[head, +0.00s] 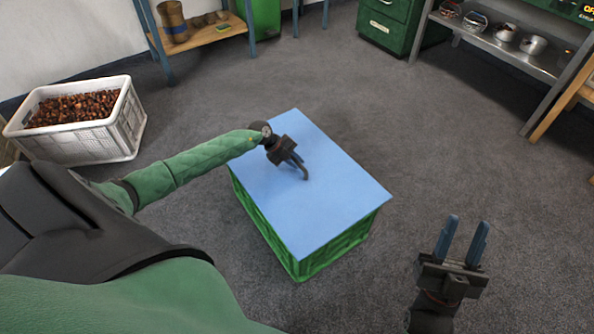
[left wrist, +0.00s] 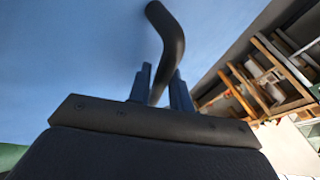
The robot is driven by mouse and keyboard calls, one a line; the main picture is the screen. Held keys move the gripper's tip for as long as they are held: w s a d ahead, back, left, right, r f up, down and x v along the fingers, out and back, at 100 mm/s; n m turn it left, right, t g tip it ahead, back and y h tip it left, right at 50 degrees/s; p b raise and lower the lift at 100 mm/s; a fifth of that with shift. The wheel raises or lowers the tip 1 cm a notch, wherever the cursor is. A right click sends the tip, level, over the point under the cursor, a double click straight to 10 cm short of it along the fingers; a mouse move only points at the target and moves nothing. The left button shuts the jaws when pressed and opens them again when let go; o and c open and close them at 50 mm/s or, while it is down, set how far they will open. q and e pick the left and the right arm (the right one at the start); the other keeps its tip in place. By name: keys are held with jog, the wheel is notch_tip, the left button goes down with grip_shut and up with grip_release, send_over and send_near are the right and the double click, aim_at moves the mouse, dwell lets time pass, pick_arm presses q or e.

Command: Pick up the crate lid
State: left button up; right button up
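The crate lid (head: 325,195) is a flat blue panel lying on top of the green crate (head: 308,259) in the middle of the head view. A dark curved handle (head: 304,173) stands on the lid. My left gripper (head: 294,162) reaches over the lid with its two blue fingers close together at the handle. In the left wrist view the handle (left wrist: 168,40) runs between the fingertips (left wrist: 159,80), which look closed on it. My right gripper (head: 465,240) is open and empty, above the floor to the right of the crate.
A white crate full of chestnuts (head: 127,118) stands on the floor at the left. A wooden-topped table (head: 200,37), a green cabinet (head: 385,28) and a metal shelf with pots (head: 500,50) line the back. The grey carpet around the green crate is clear.

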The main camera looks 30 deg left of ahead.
pick_arm(q)
jog(key=shift+w+d+f, duration=0.1)
jog(key=shift+d+f, duration=0.05)
jog(key=shift+f, duration=0.05)
jog(key=shift+c, duration=0.4)
grip_shut()
jog(key=shift+r, duration=0.2)
